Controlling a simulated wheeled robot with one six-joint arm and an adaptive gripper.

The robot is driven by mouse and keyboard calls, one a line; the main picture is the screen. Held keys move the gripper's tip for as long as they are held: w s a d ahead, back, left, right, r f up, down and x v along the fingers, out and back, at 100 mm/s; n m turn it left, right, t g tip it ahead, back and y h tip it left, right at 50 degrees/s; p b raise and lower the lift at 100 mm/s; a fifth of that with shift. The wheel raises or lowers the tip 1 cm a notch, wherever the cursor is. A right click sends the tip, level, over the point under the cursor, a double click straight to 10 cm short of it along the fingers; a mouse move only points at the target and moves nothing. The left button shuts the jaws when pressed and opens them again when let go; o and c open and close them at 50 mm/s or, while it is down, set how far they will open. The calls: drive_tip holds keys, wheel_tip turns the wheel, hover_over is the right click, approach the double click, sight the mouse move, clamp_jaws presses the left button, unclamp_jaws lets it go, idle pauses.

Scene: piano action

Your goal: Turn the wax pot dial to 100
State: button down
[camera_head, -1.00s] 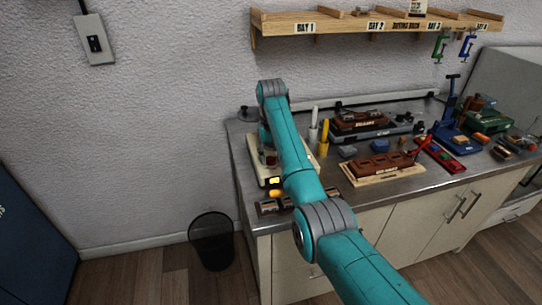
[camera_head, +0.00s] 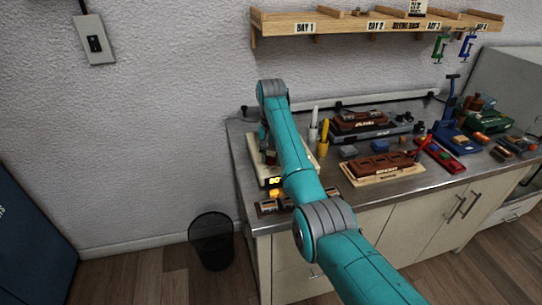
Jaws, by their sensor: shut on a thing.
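The wax pot (camera_head: 255,160) is a pale box-shaped unit at the left end of the workbench. My gripper (camera_head: 268,153) points down over the pot and is shut on the dial, which is mostly hidden by the gripper and my teal arm. An orange piece (camera_head: 276,194) sits just below the display, at the front of the pot.
A white and a yellow upright stick (camera_head: 324,138) stand just right of my arm. A brown block on a wooden board (camera_head: 380,167) and blue tools lie farther right. A wooden shelf (camera_head: 375,27) hangs above. A black bin (camera_head: 211,241) stands on the floor.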

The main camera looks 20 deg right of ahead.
drive_tip(key=shift+m, duration=2.1)
drive_tip(key=c, duration=0.8)
unclamp_jaws()
